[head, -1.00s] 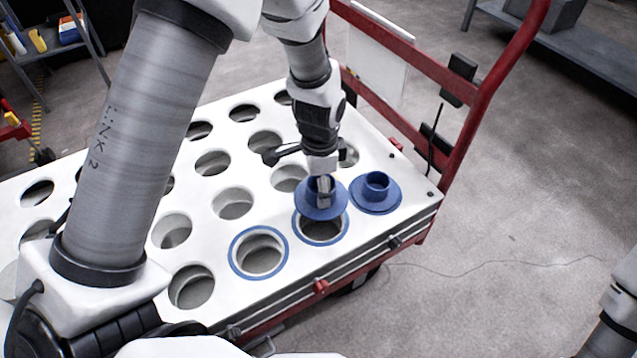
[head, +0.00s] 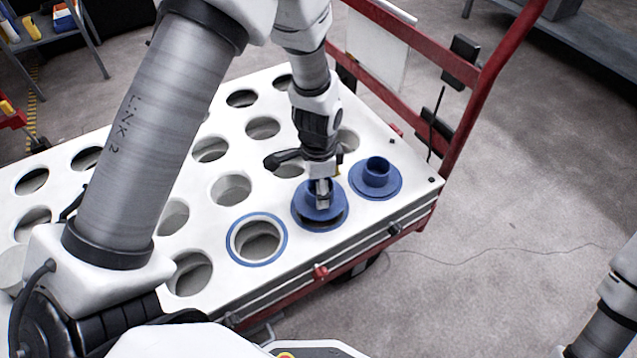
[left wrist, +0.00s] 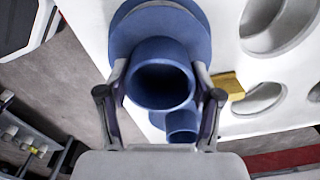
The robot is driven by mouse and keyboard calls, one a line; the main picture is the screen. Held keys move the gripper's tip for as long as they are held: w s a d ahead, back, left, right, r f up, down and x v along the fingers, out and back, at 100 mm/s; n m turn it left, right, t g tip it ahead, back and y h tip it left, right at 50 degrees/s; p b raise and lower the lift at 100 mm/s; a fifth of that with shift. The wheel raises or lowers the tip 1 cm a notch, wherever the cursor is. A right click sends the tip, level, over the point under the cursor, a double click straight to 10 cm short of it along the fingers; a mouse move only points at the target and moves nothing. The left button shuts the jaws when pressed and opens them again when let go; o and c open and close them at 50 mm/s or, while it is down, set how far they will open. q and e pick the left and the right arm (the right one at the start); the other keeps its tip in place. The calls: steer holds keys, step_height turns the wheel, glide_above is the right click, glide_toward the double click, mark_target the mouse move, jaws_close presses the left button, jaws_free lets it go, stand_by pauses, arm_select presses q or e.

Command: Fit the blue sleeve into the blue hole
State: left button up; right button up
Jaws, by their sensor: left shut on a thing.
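My left gripper (head: 323,198) is shut on a blue flanged sleeve (head: 313,213); the left wrist view shows its round collar (left wrist: 160,72) between the two fingers. The sleeve is upright, directly over a blue-ringed hole (head: 326,229) near the front right of the white board. A dark gap shows below the flange's front edge, so it does not look flush. How far its lower part is inside the hole is hidden. A second blue-ringed hole (head: 257,240), to the left, is empty. Another blue sleeve (head: 376,178) sits on the board at right. My right gripper is out of view.
The white board (head: 217,312) has several plain open holes and lies on a cart with a red rail (head: 480,95). A yellow piece (left wrist: 228,86) shows beside a finger in the left wrist view. The floor at right is clear.

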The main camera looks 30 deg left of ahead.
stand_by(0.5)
arm_select(q)
steer(key=shift+p, duration=0.45)
steer(key=shift+r, duration=0.1)
steer(key=shift+p, duration=0.4)
stand_by(0.6)
steer(key=shift+p, duration=0.35)
steer(key=shift+f+b, duration=0.6)
steer(key=shift+f, duration=1.1)
steer(key=o, duration=1.4)
